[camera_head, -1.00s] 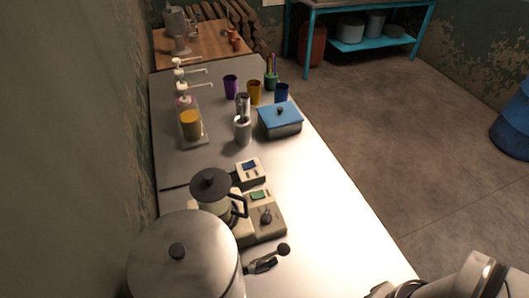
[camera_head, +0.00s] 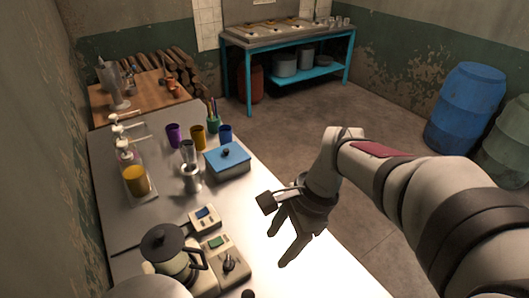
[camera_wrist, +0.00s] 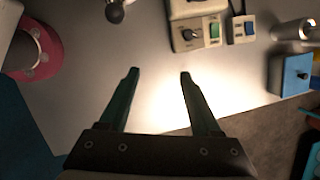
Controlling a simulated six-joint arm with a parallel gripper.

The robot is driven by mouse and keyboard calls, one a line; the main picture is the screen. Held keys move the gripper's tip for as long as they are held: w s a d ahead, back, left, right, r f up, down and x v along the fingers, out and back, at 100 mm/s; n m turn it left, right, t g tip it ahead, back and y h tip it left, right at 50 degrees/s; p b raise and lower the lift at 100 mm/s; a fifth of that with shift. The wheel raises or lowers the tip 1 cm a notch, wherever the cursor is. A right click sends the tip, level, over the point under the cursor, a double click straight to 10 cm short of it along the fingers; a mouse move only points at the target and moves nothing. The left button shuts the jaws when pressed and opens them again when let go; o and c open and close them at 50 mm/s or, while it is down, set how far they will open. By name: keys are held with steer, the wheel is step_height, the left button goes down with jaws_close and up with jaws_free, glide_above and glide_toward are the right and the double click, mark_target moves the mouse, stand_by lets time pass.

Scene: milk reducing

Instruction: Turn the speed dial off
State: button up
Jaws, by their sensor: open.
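In the wrist view the dial (camera_wrist: 187,34) is at the top, ahead of and a little right of my fingers. A pot with a black lid (camera_head: 168,240) stands on the device's left part. My gripper (camera_head: 279,248) is open and empty above the table, right of the dial and apart from it. In the wrist view its fingertips (camera_wrist: 159,74) show bright bare table between them.
A blue-lidded box (camera_head: 228,161), metal cups (camera_head: 190,180) and coloured cups stand farther back. A large metal pot (camera_head: 160,288) is front left. The table right of the device is bare.

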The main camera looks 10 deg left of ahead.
mark_target(229, 260)
steer(key=shift+o, duration=0.2)
steer(key=w+a+f+m, duration=0.3)
steer(key=w+a, duration=0.3)
steer(key=shift+a+f+y, duration=0.3)
steer(key=x, duration=1.5)
steer(key=shift+s+f, duration=0.35)
steer(key=shift+s, duration=0.05)
jaws_close()
